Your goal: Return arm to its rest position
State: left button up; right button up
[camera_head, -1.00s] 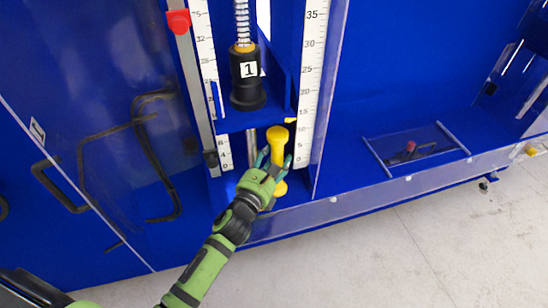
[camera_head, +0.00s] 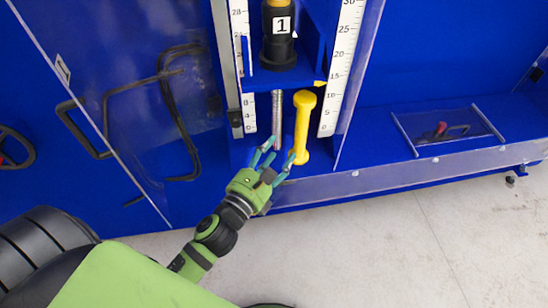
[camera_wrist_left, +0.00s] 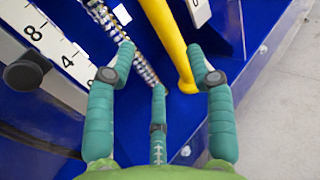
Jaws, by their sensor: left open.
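My left gripper (camera_head: 272,166) is open in the head view, low in front of the test bay, with teal fingers spread. Its green arm comes up from the lower left. A yellow post with a round knob on top (camera_head: 303,125) stands upright on the blue floor of the bay, just beyond the fingertips. In the left wrist view the fingers (camera_wrist_left: 165,70) are apart and nothing is held between them. The yellow post (camera_wrist_left: 170,45) rises beyond the right finger there. My right gripper is in neither view.
A metal rod (camera_head: 277,112) stands left of the post, below the black cylinder marked 1 (camera_head: 278,50). White scales (camera_head: 343,60) flank the bay. A clear front panel (camera_head: 400,176) runs along the right. Black bent handles (camera_head: 165,100) are at left. Grey floor lies in front.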

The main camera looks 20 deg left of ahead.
pick_arm(q)
jog(key=shift+s, duration=0.25)
jog(key=shift+a, duration=0.1)
dwell(0.3)
